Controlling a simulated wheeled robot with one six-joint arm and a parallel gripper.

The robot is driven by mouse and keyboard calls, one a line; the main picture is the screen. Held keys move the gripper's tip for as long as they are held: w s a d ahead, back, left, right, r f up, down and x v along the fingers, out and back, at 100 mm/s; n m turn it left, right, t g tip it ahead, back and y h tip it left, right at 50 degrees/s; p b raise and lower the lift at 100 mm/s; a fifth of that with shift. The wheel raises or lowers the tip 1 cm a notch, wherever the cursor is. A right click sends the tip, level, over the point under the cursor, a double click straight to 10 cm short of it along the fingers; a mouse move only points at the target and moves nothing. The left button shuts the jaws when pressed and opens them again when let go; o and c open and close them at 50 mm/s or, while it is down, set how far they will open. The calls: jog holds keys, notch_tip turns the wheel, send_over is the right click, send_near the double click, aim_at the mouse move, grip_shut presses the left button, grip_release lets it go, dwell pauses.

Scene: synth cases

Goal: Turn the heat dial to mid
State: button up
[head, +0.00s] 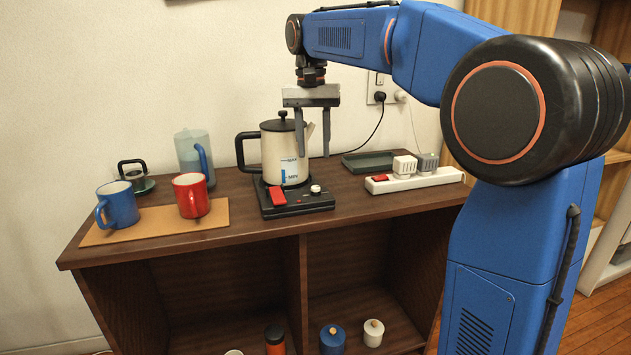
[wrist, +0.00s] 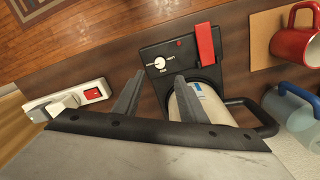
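The heat dial is a small white knob (head: 315,189) on the front right of the black kettle base (head: 292,208). In the wrist view the dial (wrist: 159,62) has small markings around it, too small to read surely; which one it points to I cannot tell. A red lever (head: 277,196) is beside it on the base. The cream kettle (head: 270,156) with black handle and lid stands on the base. My gripper (head: 313,154) is open and empty, pointing down above the base, close to the kettle's right side. In the wrist view the dial appears just beyond the fingertips (wrist: 158,78).
A blue mug (head: 119,206) and a red mug (head: 191,196) stand on a tan mat, with a clear jug (head: 193,158) behind. A power strip (head: 414,181) with plugs and a dark tray (head: 369,162) lie to the right. The counter's front edge is near the base.

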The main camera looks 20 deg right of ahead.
aim_at(316, 186)
notch_tip(316, 186, down, 10)
jog(key=shift+s+d+r, duration=0.1)
jog(key=shift+d+r, duration=0.05)
dwell(0.4)
grip_shut()
